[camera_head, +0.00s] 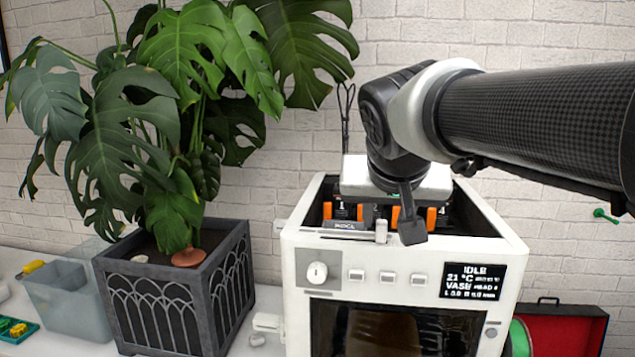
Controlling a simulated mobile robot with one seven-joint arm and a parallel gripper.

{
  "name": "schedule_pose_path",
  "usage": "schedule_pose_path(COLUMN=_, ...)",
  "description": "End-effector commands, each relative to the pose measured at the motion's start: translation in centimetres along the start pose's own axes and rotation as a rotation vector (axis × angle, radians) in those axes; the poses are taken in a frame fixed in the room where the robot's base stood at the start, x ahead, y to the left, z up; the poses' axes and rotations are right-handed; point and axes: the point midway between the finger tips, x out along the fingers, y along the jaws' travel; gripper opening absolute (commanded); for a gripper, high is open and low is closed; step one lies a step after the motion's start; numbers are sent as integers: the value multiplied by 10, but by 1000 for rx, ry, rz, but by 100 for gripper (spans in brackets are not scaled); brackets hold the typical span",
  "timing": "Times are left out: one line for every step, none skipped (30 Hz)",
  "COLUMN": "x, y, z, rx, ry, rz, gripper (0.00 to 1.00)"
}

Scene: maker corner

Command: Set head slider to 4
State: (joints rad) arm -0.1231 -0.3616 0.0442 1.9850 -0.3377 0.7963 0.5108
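A white machine (297,262) stands on the bench. Along its top front edge is a dark strip with a small label, and a light grey upright tab (381,230), which looks like the slider knob. Behind it, inside the open top, are orange-marked heads with numbers; 1 and 4 are readable, and the middle ones are partly hidden by my arm. My gripper (410,228) hangs over the top front edge from the right. One dark fingertip shows just right of the tab, with a narrow gap in the picture. The other finger is not distinguishable. Contact cannot be judged.
The front panel has a round knob (317,272), several white buttons and a screen (472,282) reading IDLE and 21 °C; its head number is unclear. A potted plant (175,290) stands left, beside a clear bin (70,305). A red case (565,328) lies right.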

Motion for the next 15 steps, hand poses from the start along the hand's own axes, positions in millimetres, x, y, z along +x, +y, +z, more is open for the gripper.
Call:
schedule_pose_path(x=-14, y=0, z=-2, rx=1, ry=6, rz=-2, gripper=33)
schedule_pose_path(x=-21, y=0, z=-2, rx=1, ry=6, rz=-2, gripper=33)
schedule_pose_path(x=-31, y=0, z=-2, rx=0, ry=6, rz=-2, gripper=33)
schedule_pose_path(x=-39, y=0, z=-2, rx=0, ry=6, rz=-2, gripper=33)
schedule_pose_path(x=-46, y=0, z=-2, rx=0, ry=6, rz=-1, gripper=33)
schedule_pose_path(x=-56, y=0, z=-2, rx=0, ry=6, rz=-1, gripper=33)
schedule_pose_path(x=-64, y=0, z=-2, rx=0, ry=6, rz=-1, gripper=33)
schedule_pose_path(x=-71, y=0, z=-2, rx=0, ry=5, rz=-1, gripper=33)
schedule_pose_path(x=-81, y=0, z=-2, rx=1, ry=6, rz=-1, gripper=33)
schedule_pose_path(x=-88, y=0, z=-2, rx=1, ry=6, rz=-1, gripper=33)
schedule_pose_path(x=-95, y=0, z=-1, rx=0, ry=5, rz=0, gripper=33)
schedule_pose_path(x=-104, y=0, z=-2, rx=0, ry=5, rz=0, gripper=33)
schedule_pose_path(x=-110, y=0, z=-2, rx=0, ry=5, rz=0, gripper=33)
schedule_pose_path(x=-116, y=0, z=-2, rx=0, ry=5, rz=0, gripper=33)
schedule_pose_path(x=-122, y=0, z=-1, rx=-1, ry=3, rz=0, gripper=33)
